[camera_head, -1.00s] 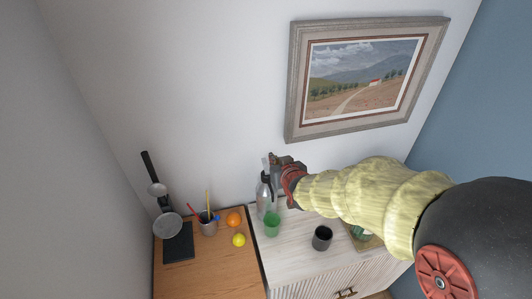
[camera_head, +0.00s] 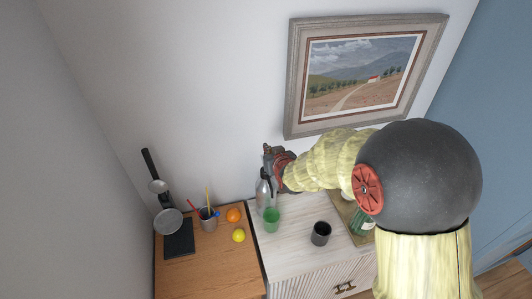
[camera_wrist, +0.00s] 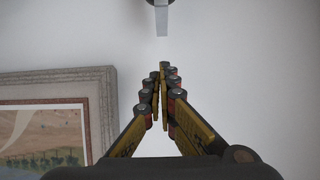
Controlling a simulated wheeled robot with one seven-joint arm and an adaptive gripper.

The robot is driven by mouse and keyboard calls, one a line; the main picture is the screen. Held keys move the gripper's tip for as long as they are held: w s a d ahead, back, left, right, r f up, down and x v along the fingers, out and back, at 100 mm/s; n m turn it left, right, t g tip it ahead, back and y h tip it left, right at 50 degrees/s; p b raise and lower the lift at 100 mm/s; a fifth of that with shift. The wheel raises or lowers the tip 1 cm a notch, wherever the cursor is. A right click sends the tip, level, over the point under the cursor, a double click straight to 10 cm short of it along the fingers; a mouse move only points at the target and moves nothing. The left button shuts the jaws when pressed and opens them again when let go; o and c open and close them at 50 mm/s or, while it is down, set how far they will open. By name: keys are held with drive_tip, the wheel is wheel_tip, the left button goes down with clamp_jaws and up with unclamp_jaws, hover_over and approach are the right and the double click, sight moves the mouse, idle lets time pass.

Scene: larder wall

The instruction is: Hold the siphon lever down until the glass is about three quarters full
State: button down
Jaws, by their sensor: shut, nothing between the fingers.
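The siphon (camera_head: 264,196) is a clear bottle with a dark head, standing at the left of the pale cabinet top near the wall. A green glass (camera_head: 271,220) stands upright right in front of it; its fill level is too small to tell. My gripper (camera_head: 267,154) is just above the siphon's head and partly hides its top. In the wrist view my gripper (camera_wrist: 163,72) is shut and empty. A grey bar, seemingly the siphon lever (camera_wrist: 162,20), shows beyond the fingertips with a visible gap between them.
A dark cup (camera_head: 321,233) stands right of the glass. A tray (camera_head: 345,212) with a green bottle is partly behind my arm. On the wooden top at left are an orange (camera_head: 233,215), a lemon (camera_head: 238,235) and a pencil cup (camera_head: 208,224). A framed picture (camera_head: 365,75) hangs above.

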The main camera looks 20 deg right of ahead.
drive_tip(key=w+f, duration=0.1)
drive_tip(key=w+f+p, duration=0.1)
drive_tip(key=w+f, duration=0.1)
drive_tip(key=shift+w+f, duration=0.15)
drive_tip(key=shift+f, duration=0.1)
drive_tip(key=shift+w+f, duration=0.25)
drive_tip(key=shift+f, duration=0.65)
drive_tip(key=shift+w, duration=0.1)
drive_tip(key=shift+w+f+g+p, duration=0.2)
drive_tip(key=shift+w+g+p, duration=0.25)
drive_tip(key=shift+g, duration=0.55)
drive_tip(key=shift+w+f+b, duration=0.25)
drive_tip(key=shift+f+b, duration=0.3)
drive_tip(key=shift+b, duration=0.55)
drive_tip(key=shift+r, duration=0.15)
idle(4.2)
